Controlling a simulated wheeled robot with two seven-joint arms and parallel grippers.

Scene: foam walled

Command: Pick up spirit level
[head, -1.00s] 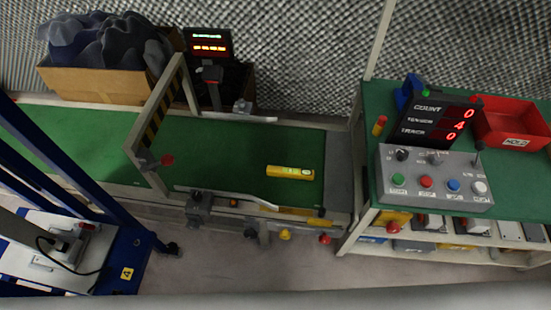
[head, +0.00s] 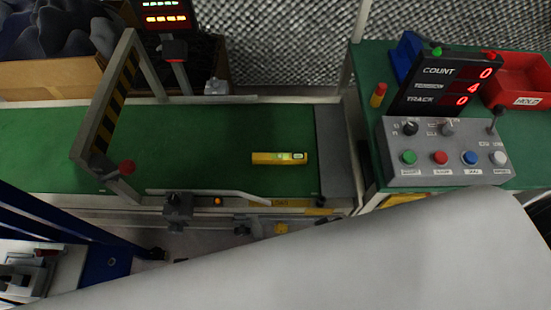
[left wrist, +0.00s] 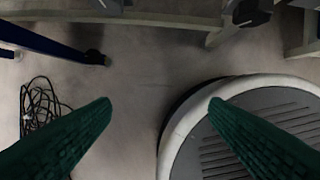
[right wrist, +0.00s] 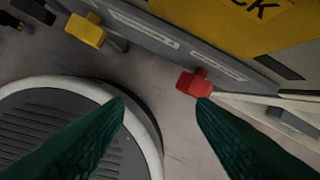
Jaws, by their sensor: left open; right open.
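The yellow spirit level (head: 279,158) lies flat on the green conveyor belt (head: 215,125), near the belt's right end, in the head view. Neither wrist view shows it. My left gripper (left wrist: 160,102) is open and empty above the floor in the left wrist view. My right gripper (right wrist: 161,104) is open and empty in the right wrist view, pointing at the floor and the conveyor's side. Neither gripper shows in the head view, so both are away from the level.
A striped gate (head: 108,105) spans the belt on the left. A metal guide rail (head: 215,195) runs along the near edge. A control box (head: 445,155) and a red bin (head: 520,80) stand on the right bench. A cable (left wrist: 40,105) lies on the floor.

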